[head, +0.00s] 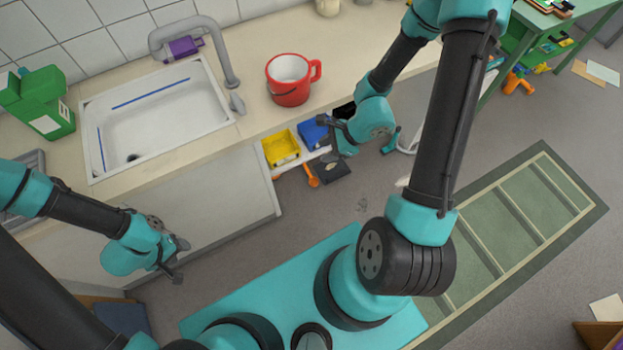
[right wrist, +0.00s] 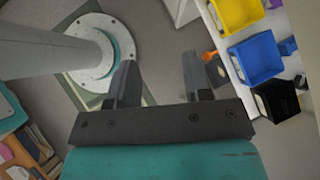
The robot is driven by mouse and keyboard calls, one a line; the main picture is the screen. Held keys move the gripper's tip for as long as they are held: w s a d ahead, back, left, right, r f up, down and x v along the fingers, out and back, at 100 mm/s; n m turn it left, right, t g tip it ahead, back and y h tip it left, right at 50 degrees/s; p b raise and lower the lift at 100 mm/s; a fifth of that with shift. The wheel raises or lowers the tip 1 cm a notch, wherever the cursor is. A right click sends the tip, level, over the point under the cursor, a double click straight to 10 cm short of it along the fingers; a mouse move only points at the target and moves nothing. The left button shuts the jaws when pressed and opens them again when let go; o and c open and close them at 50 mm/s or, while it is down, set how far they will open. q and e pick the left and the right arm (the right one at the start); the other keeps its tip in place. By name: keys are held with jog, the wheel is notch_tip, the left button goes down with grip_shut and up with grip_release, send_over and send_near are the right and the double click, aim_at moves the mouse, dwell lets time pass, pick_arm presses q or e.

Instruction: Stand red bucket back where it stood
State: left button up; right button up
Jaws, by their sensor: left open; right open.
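The red bucket (head: 289,80) stands upright on the counter (head: 235,150), right of the sink and close to the front edge. It has a handle on its right side and a white inside that looks empty. My right gripper (head: 338,138) is open and empty, to the lower right of the bucket, off the counter and near the coloured bins. It shows open in the right wrist view (right wrist: 158,75) with no bucket in sight. My left gripper (head: 182,262) is open and empty in front of the counter, below the sink, far from the bucket.
A green container (head: 40,103) stands at the left. A yellow bin (head: 281,148) and a blue bin (head: 313,132) sit below the counter edge. The counter right of the bucket is clear.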

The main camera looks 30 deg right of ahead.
jog(key=s+a+f+n+g+h, duration=0.2)
jog(key=s+f+n+g+h, duration=0.15)
jog(key=s+f+n, duration=0.55)
jog(key=w+a+f+n, duration=0.1)
jog(key=w+a+n, duration=0.3)
jog(key=w+n, duration=0.3)
jog(key=n, duration=0.4)
jog(key=shift+a+f+n, duration=0.3)
jog(key=shift+a+f, duration=0.05)
jog(key=shift+f, duration=0.05)
jog(key=shift+t, duration=0.25)
